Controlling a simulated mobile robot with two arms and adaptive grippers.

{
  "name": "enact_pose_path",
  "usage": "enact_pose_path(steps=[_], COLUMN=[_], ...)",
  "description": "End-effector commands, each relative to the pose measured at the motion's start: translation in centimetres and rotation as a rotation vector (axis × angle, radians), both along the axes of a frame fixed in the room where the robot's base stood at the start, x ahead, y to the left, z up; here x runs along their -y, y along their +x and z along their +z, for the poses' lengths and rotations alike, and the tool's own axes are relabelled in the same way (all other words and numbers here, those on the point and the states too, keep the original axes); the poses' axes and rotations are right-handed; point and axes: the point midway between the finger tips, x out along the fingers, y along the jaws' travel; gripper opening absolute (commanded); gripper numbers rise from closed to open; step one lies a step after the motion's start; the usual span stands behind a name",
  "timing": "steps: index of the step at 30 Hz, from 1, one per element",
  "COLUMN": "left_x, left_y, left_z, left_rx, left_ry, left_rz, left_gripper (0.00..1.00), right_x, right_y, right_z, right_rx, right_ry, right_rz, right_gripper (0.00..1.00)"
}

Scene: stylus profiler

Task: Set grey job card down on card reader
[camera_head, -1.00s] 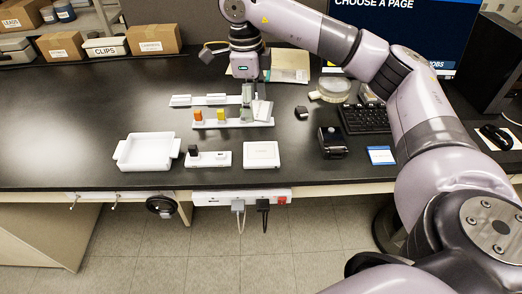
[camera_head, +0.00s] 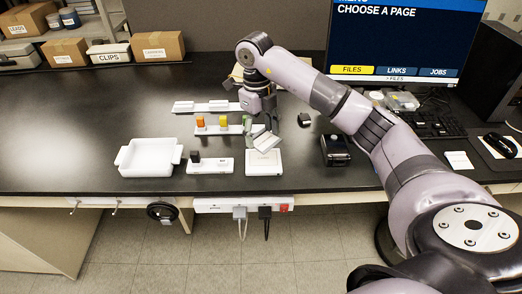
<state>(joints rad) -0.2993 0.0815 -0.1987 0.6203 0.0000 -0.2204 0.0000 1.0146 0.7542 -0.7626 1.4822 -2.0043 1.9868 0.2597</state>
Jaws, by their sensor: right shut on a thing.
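My right gripper (camera_head: 258,125) reaches down over the bench and is shut on a pale grey card (camera_head: 267,143), which I take to be the grey job card. The card is tilted and hangs over the back part of a white square pad (camera_head: 264,164), which looks like the card reader. I cannot tell whether the card touches the pad. My left gripper is not in view.
A white device with a black block (camera_head: 210,166) stands just left of the pad, and a white tray (camera_head: 149,172) farther left. A rack with coloured pieces (camera_head: 222,130) is behind. A black box (camera_head: 335,150) stands right.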

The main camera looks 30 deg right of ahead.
Motion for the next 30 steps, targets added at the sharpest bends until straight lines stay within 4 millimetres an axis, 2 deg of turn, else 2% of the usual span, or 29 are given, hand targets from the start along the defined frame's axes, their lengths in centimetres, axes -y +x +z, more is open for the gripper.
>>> enact_pose_path(steps=[3, 11, 17, 28, 29, 30], left_x=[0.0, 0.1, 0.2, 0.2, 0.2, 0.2], left_y=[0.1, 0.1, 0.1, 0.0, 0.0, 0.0], left_z=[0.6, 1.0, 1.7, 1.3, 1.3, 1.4], left_rx=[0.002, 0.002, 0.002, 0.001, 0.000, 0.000], left_ry=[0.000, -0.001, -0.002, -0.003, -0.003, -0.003], left_rz=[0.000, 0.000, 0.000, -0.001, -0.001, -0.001], left_gripper=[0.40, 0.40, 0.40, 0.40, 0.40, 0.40], right_x=[0.0, 0.0, 0.0, 0.0, 0.0, 0.0], right_y=[0.0, 0.0, 0.0, 0.0, 0.0, 0.0], right_z=[-1.6, -3.6, -6.5, -7.2, -7.2, -7.1], right_rx=[-0.001, -0.001, 0.000, 0.002, 0.002, 0.002], right_ry=[0.000, 0.000, 0.000, -0.001, -0.001, 0.000], right_rz=[0.000, 0.001, 0.001, 0.001, 0.001, 0.001], right_gripper=[0.47, 0.47, 0.47, 0.47, 0.62, 0.65])
